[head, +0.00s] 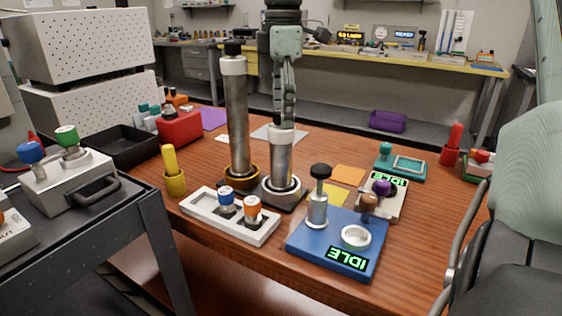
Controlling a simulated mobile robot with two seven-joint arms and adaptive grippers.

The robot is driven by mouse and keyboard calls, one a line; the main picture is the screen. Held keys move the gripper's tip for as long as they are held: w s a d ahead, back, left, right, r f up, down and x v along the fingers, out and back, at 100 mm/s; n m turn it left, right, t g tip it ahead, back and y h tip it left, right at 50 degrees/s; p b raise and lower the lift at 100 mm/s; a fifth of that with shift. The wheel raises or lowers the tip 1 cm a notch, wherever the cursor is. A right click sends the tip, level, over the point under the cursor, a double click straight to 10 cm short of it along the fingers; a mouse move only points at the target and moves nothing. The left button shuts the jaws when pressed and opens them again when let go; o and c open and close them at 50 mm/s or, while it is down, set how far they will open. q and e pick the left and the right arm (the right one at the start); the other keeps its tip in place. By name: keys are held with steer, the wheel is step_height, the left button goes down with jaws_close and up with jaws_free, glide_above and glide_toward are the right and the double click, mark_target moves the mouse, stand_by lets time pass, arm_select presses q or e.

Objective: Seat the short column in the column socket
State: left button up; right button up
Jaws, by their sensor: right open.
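The short column (281,158) is a metal cylinder with a pale collar at its top. It stands upright within the silver-ringed column socket (281,191); I cannot tell whether it is fully down. My right gripper (283,122) points downward directly over the column's top, with its fingertips at the collar. It is open, though its fingers overlap in this view and the gap is hidden. A taller column (237,125) with a black cap stands upright in a brass-ringed socket (240,178) just to the left. My left gripper is out of view.
A white tray (205,209) with blue and orange capped vials and a blue device (337,261) reading IDLE stand in front. A yellow-topped holder (175,185) is at left. A black tray (121,149) and red box (180,128) stand behind. The table's front-left edge is bare.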

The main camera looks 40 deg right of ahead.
mark_target(280, 131)
steer(key=f, duration=0.5)
steer(key=shift+w+a, duration=0.1)
steer(key=shift+w, duration=0.15)
steer(key=shift+c, duration=0.5)
jaws_close()
steer(key=shift+r, duration=0.1)
